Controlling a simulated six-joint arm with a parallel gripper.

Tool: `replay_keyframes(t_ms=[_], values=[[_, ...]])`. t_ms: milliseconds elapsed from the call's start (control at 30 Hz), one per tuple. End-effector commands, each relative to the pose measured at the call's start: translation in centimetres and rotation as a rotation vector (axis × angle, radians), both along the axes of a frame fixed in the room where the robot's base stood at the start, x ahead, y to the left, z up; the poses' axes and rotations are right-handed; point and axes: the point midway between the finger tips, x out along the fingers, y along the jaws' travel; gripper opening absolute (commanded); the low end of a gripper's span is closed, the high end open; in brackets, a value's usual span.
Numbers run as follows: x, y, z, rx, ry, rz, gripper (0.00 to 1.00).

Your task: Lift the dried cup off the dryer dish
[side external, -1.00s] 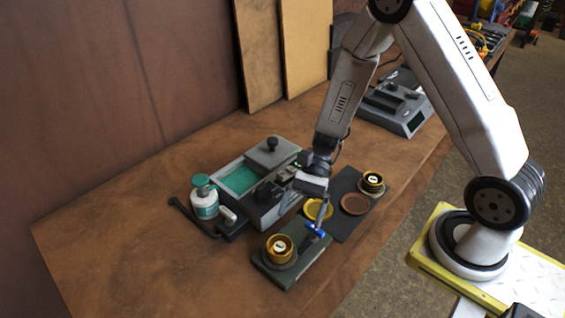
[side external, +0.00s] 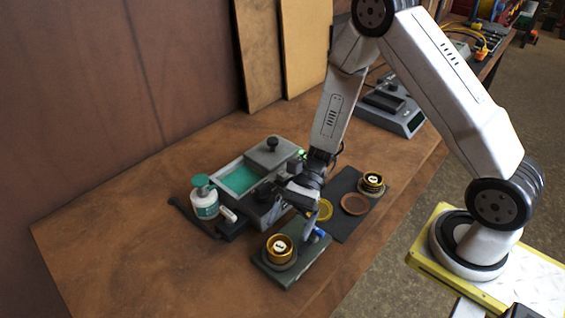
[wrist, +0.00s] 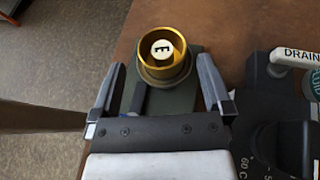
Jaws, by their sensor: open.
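A gold cup (side external: 279,247) with a white marked centre stands upright on the round dish of a dark green-grey dryer base (side external: 307,262) at the table's front. In the wrist view the cup (wrist: 164,52) shows a letter "E" inside and sits on its dish (wrist: 164,78), ahead of and between my fingertips. My gripper (wrist: 162,62) is open and empty, with one finger on each side of the cup's line. In the side view my gripper (side external: 309,222) is just to the right of the cup and above the dryer base, apart from the cup.
A grey bath (side external: 262,205) with green liquid and a teal-capped bottle (side external: 204,200) stand behind, to the left. A dark mat (side external: 345,219) carries yellow and brown discs (side external: 354,204). The table's front left is clear.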

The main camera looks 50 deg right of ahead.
Motion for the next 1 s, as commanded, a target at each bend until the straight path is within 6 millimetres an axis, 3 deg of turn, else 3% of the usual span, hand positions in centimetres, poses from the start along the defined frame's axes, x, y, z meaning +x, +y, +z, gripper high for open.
replay_keyframes(t_ms=[500, 1000], values=[[-1.0, 4.1, -2.1, -0.001, 0.002, 0.002, 1.0], [-1.1, 4.4, -2.2, -0.001, 0.001, 0.001, 1.0]])
